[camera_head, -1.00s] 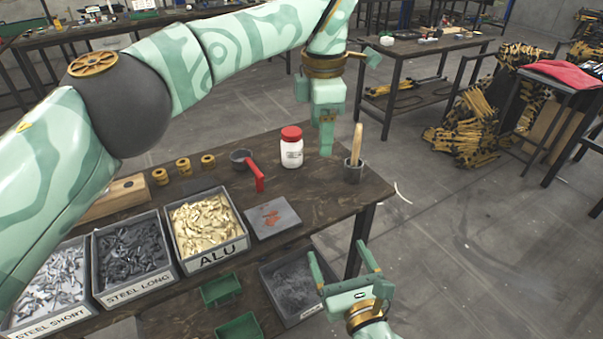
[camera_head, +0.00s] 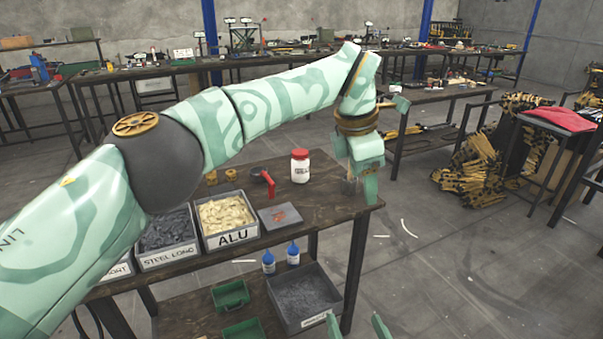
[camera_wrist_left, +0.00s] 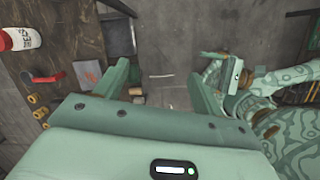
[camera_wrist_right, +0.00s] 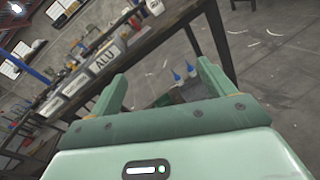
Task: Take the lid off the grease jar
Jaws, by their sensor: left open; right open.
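The grease jar (camera_head: 300,173) is white with a red lid (camera_head: 300,153). It stands upright on the dark wooden bench, and the lid is on it. The jar also shows at the left edge of the left wrist view (camera_wrist_left: 24,38). My left gripper (camera_head: 370,188) is to the right of the jar, apart from it, near the bench's right end. Its fingers (camera_wrist_left: 162,80) are open with nothing between them. My right gripper (camera_head: 357,325) is low in front of the bench, cut off by the bottom edge. Its fingers (camera_wrist_right: 160,85) are open and empty.
A pot with a wooden handle (camera_head: 350,185) is partly hidden behind my left gripper. A red-handled tool (camera_head: 267,182) and a grey plate (camera_head: 280,216) lie left of the jar. The ALU bin (camera_head: 227,222) is further left. Blue-capped bottles (camera_head: 293,254) are below.

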